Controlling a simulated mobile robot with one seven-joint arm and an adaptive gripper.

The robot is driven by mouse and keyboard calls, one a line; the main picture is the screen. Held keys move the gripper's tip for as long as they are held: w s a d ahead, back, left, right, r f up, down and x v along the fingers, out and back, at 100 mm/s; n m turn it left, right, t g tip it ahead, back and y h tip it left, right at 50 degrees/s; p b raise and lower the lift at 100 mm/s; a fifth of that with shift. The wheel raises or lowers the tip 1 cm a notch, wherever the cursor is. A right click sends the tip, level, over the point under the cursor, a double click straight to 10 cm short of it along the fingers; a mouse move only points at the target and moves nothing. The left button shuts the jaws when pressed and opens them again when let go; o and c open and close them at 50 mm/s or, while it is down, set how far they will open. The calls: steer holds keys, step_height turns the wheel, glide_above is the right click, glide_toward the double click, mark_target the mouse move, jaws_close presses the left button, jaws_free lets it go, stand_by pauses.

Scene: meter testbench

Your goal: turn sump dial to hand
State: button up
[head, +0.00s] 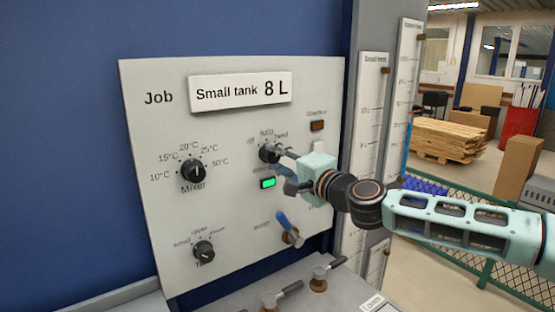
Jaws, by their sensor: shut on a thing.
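The black sump dial (265,152) sits on the upper right of the white panel, under small labels that seem to read off, auto and hand. My gripper (279,152) reaches in from the right and is shut on the dial. The fingers cover its right side, and I cannot tell which label its pointer faces. The text under the dial is partly hidden.
A lit green lamp (268,183) is just below the dial. The Mixer dial (193,171) and another dial (203,251) are to the left. A blue-handled lever (288,228) sticks out below my gripper, and valve handles (320,275) stand lower.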

steer(key=o, duration=1.2)
steer(key=shift+c, duration=0.2)
steer(key=v, duration=1.2)
